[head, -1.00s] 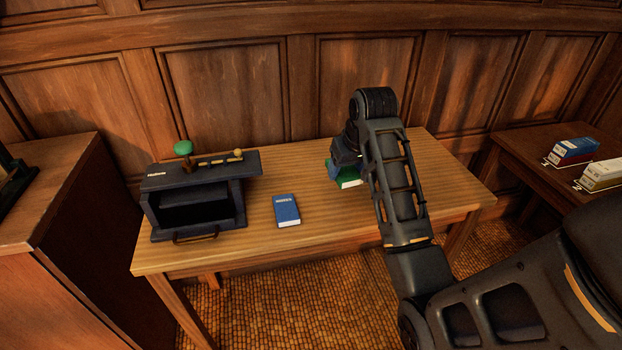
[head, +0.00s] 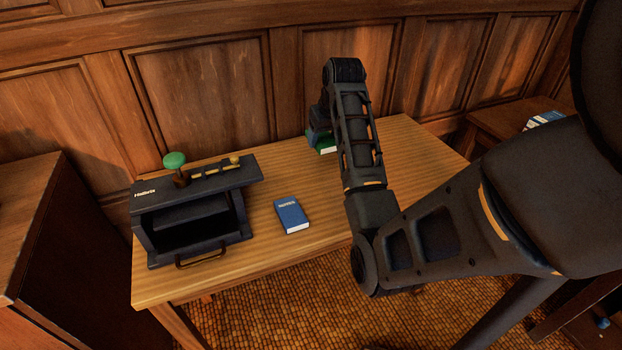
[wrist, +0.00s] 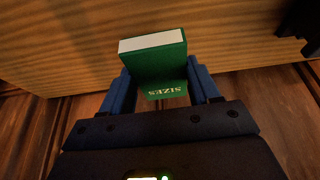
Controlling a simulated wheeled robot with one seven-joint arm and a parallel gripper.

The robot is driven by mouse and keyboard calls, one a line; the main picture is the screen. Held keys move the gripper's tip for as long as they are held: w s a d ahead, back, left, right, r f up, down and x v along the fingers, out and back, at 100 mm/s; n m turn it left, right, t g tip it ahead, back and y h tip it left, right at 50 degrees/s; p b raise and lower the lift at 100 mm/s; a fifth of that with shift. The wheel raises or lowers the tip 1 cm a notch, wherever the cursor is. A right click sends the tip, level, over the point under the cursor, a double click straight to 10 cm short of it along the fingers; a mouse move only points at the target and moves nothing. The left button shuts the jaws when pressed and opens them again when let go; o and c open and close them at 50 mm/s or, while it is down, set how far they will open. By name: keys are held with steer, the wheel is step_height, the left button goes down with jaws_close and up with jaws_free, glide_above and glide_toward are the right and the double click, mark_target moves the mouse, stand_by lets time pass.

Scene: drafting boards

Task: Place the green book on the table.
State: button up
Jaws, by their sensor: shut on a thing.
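The green book (wrist: 158,69), with "SIZES" on its spine and white page edges, is between the blue fingers of my gripper (wrist: 162,88) in the wrist view. My gripper is shut on it. In the head view a small part of the green book (head: 327,146) shows beside my arm, over the far part of the wooden table (head: 275,262). My arm hides most of the book and the gripper there. I cannot tell whether the book touches the table.
A blue book (head: 291,215) lies flat on the table's middle. A dark open-fronted box (head: 193,215) with a green knob (head: 174,160) on top stands at the left. Wood panelling backs the table. A side table (head: 492,130) with books stands at the right.

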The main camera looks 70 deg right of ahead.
steer(key=shift+w+d+f, duration=0.15)
steer(key=shift+w+d, duration=0.05)
steer(key=shift+w, duration=0.15)
steer(key=p, duration=0.1)
glide_above(283, 178)
steer(key=a, duration=0.1)
steer(key=f, duration=0.4)
steer(key=s+f, duration=0.1)
steer(key=f, duration=0.1)
steer(key=shift+f, duration=0.3)
steer(key=shift+w+a+f, duration=0.1)
steer(key=shift+f, duration=1.95)
steer(key=shift+f, duration=0.1)
steer(key=o, duration=1.2)
steer(key=v, duration=1.2)
